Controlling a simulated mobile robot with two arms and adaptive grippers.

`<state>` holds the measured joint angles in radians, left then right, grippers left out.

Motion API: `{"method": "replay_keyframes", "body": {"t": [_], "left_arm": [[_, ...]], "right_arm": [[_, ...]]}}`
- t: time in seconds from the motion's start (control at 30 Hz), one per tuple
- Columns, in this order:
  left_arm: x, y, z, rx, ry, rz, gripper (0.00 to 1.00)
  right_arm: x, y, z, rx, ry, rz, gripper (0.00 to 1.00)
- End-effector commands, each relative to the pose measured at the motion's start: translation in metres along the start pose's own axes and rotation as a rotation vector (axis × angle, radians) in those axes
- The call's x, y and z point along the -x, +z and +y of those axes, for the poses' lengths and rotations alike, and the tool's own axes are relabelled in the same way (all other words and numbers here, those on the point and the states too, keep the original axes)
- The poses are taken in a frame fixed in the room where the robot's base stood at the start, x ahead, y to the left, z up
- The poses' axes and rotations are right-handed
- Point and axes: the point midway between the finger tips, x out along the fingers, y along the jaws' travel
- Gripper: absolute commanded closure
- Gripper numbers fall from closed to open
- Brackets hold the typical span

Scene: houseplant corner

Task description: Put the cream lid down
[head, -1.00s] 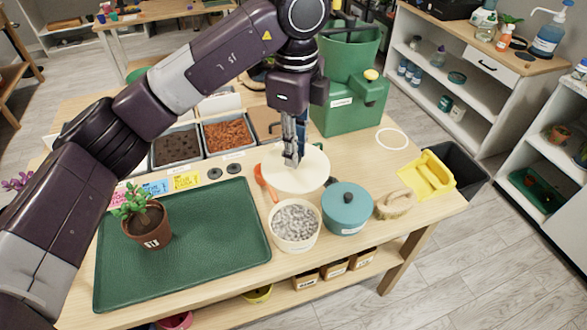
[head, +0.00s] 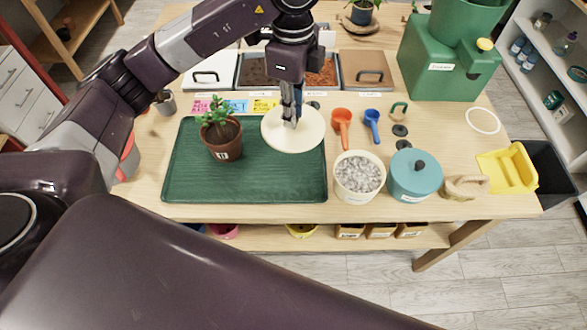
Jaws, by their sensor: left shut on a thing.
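The cream lid (head: 305,138) is a flat round disc in the middle of the head view. My left gripper (head: 291,122) comes down from above and is shut on it near its centre, hiding the grip point. The lid overlaps the upper right corner of the green tray (head: 270,188). I cannot tell whether it touches the tray or hangs just above it. A cream tub (head: 358,197) full of grey gravel stands open to the lower right of the lid. My right gripper is not in view.
A potted plant (head: 223,152) stands on the tray. An orange scoop (head: 342,125), a blue scoop (head: 372,122) and a teal lidded pot (head: 415,178) are to the right. A white ring (head: 483,121) marks bare tabletop.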

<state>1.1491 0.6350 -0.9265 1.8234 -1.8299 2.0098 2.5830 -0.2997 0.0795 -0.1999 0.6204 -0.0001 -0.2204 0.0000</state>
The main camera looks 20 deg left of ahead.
Motion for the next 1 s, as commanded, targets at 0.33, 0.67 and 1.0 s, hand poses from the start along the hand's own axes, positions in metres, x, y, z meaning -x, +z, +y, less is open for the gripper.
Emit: {"method": "replay_keyframes", "body": {"t": [0.33, 0.67, 1.0], "left_arm": [[-0.081, -0.002, 0.003, -0.001, 0.01, 0.003, 1.0], [-0.143, 0.0, 0.001, -0.001, 0.004, 0.0, 1.0], [-0.183, -0.001, 0.002, -0.001, 0.006, 0.0, 1.0]], "right_arm": [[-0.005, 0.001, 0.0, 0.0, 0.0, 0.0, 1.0], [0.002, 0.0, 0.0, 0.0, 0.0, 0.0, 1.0], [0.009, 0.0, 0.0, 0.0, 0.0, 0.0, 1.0]]}}
